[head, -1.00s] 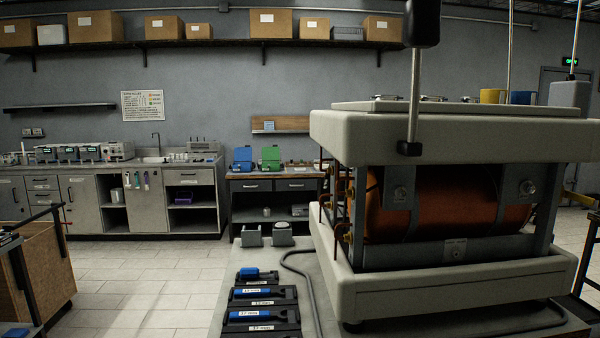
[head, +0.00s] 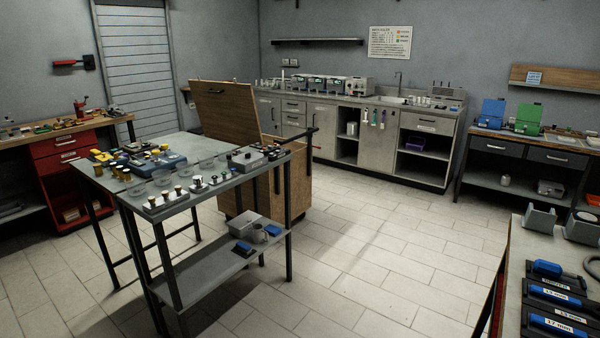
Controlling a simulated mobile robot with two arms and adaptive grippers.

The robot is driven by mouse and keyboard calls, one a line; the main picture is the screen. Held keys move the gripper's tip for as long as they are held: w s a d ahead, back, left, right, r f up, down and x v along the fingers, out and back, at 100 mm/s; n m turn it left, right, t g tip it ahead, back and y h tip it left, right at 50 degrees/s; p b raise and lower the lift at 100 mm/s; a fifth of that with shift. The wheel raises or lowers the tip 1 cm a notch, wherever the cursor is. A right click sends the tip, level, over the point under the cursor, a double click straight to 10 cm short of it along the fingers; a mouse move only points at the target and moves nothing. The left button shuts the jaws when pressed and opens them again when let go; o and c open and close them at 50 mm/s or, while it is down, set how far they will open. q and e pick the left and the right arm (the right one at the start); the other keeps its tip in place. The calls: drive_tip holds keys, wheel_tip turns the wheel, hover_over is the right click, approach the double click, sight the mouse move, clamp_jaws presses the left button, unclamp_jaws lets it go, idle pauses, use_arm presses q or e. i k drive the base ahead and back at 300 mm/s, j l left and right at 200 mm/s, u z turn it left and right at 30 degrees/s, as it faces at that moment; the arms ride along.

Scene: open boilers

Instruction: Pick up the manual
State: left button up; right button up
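I cannot make out anything that is clearly a manual in the head view. Neither of my grippers shows. A blue upright item (head: 493,112) and a green upright item (head: 529,119) stand on the back right bench; they are too small to tell whether they are cases or folders. A printed sheet (head: 390,42) hangs on the back wall.
A grey table (head: 215,182) with several small fittings stands at the left middle, a wooden crate (head: 297,186) with a raised lid behind it. A workbench with tool cases (head: 550,297) is at the lower right. Tiled floor (head: 385,255) between them is open.

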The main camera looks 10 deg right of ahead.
sight(572, 141)
drive_tip(key=i+j, duration=0.2)
drive_tip(key=i, duration=0.3)
drive_tip(key=i+j+u, duration=0.1)
drive_tip(key=i+j, duration=0.15)
drive_tip(key=i, duration=0.3)
drive_tip(key=i+l+z, duration=0.25)
drive_tip(key=i+z, duration=1.2)
drive_tip(key=i+j+z, duration=0.2)
drive_tip(key=i, duration=1.4)
drive_tip(key=i+z, duration=0.4)
drive_tip(key=i, duration=0.45)
drive_tip(key=i+j+z, duration=0.15)
drive_tip(key=i+z, duration=0.2)
drive_tip(key=i, duration=0.5)
drive_tip(key=i+l+z, duration=0.15)
drive_tip(key=i+z, duration=0.15)
drive_tip(key=i, duration=0.7)
drive_tip(key=i+z, duration=0.3)
drive_tip(key=i, duration=0.75)
